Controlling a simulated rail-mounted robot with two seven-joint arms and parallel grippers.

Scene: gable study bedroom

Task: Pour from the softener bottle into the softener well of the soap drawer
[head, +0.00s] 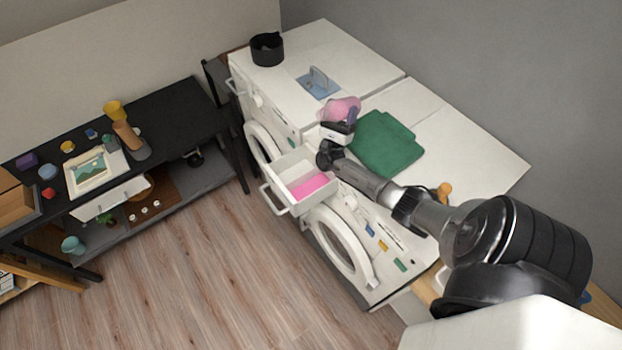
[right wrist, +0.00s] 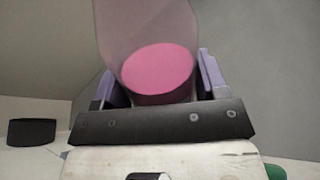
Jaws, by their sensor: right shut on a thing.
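The softener bottle (head: 341,109), translucent with pink contents, is held up by my right gripper (head: 338,127) above the back of the open drawer. In the right wrist view the bottle (right wrist: 150,72) stands between the purple finger pads of my right gripper (right wrist: 160,82), which is shut on it. The exact tilt and the mouth of the bottle cannot be made out. The white soap drawer (head: 273,174) is pulled out of the washing machine front. One well (head: 311,187) shows a flat pink area; the other part looks white. My left gripper is not in view.
A folded green cloth (head: 382,143) lies on the machine top right of the bottle. A blue mat with an iron-like object (head: 319,83) and a black pot (head: 267,49) are farther back. A black desk (head: 180,110) stands left; the floor between is clear.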

